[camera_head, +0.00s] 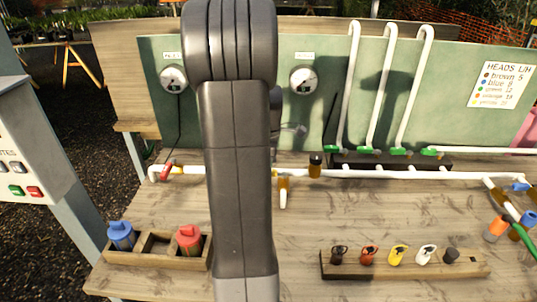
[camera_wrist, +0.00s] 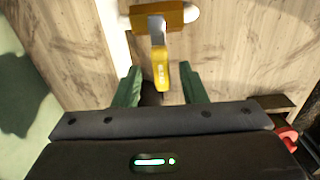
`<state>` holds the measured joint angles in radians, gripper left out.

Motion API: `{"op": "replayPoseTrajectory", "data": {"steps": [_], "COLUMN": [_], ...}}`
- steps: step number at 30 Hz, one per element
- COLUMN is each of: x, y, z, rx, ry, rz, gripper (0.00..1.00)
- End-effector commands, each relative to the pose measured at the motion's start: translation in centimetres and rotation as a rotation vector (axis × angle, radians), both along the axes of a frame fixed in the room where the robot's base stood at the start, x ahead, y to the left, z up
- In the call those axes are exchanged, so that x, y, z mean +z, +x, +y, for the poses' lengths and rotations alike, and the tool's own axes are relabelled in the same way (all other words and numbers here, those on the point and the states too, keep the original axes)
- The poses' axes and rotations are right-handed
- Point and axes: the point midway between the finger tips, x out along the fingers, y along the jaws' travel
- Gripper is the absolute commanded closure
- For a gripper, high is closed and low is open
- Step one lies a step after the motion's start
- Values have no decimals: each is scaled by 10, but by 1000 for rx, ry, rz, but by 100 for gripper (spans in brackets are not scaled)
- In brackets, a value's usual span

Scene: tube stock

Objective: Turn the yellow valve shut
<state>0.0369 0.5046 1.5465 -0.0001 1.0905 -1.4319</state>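The yellow valve (camera_wrist: 140,18) lies at the top middle of the wrist view, its body running across the picture with a white pipe end at its right. Its lever, grey near the body and yellow at the tip (camera_wrist: 160,76), points down the picture, crosswise to the body. My gripper (camera_wrist: 160,80) is open, its green fingers on either side of the lever tip with visible gaps; I cannot tell the depth between them. In the head view the valve (camera_head: 283,183) shows just right of my arm, on a short branch of the white pipe. My arm hides my gripper there.
The white pipe (camera_head: 370,174) crosses the wooden bench. A red valve (camera_head: 165,171) is at its left end. A tan fitting with a black top (camera_head: 315,167) stands close right of the yellow valve. A tray (camera_head: 150,261) and a rack of coloured pieces (camera_head: 325,268) are in front.

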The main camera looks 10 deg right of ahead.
Motion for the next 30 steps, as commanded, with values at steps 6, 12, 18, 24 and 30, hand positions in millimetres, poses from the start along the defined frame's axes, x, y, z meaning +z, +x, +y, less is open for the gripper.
{"op": "replayPoseTrajectory", "data": {"steps": [6, 12, 18, 24, 30], "x": [38, 85, 119, 133, 134], "y": [1, 1, 1, 0, 0], "z": [0, 0, 0, 0, 0], "rx": [0, 0, 0, -1, -1], "ry": [0, 0, -1, 0, 0], "rz": [-6, -5, -4, -2, -1], "gripper": [62, 62, 62, 62, 62]}}
